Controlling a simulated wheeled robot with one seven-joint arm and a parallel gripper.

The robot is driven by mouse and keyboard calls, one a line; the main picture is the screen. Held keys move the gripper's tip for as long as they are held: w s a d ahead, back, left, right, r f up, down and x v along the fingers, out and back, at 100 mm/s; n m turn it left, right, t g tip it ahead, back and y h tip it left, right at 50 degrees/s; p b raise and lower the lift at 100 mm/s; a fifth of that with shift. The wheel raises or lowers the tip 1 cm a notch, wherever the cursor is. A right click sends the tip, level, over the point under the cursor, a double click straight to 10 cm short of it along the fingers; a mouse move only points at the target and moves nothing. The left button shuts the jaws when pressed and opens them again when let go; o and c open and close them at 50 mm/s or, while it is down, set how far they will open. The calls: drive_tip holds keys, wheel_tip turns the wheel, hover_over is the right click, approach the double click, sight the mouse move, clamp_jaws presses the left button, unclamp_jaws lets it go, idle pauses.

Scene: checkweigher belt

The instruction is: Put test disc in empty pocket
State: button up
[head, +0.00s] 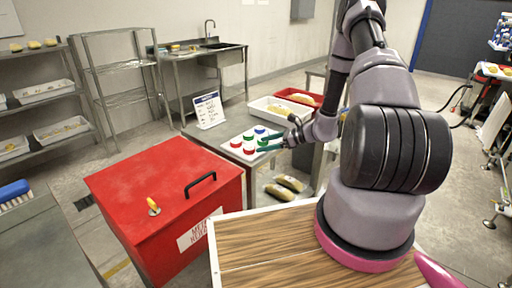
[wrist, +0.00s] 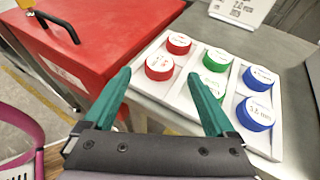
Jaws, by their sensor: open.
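A white tray (wrist: 182,100) of pockets lies on the grey table. It holds two red discs (wrist: 179,43), two green discs (wrist: 217,59) and two blue discs (wrist: 258,78), with white labelled tops. The near green disc (wrist: 213,83) is partly hidden behind my right finger. I cannot tell which is the test disc, and I see no clearly empty pocket. My gripper (wrist: 158,73) is open and empty, its teal fingers wide apart over the near side of the tray. The near red disc (wrist: 159,67) shows between the fingers. The tray also shows in the head view (head: 238,156).
A red metal-reject bin (head: 165,190) with a black handle stands left of the table. A white sign (head: 209,110) stands behind the tray. A white bin (head: 270,109) and a red bin (head: 300,97) lie further back. Filled bags (head: 284,188) lie below the table.

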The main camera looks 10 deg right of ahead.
drive_tip(key=v, duration=0.7)
drive_tip(key=s+a+r+n+g+h, duration=0.1)
drive_tip(key=s+a+r+n, duration=0.2)
drive_tip(key=r, duration=0.5)
drive_tip(key=s+a+r+n+g+h, duration=0.2)
drive_tip(key=r+n, duration=0.2)
drive_tip(key=r, duration=0.4)
drive_tip(key=s+a+r+n+g+h, duration=0.1)
drive_tip(key=s+a+r+n, duration=0.2)
drive_tip(key=r, duration=0.5)
drive_tip(key=s+d+r+n+t+h, duration=0.2)
drive_tip(key=s+r+n+t+h, duration=0.3)
drive_tip(key=s+r+n, duration=0.4)
drive_tip(key=shift+s+r+h, duration=0.5)
drive_tip(key=shift+s+r, duration=3.1)
drive_tip(key=shift+s, duration=0.2)
drive_tip(key=shift+d, duration=0.1)
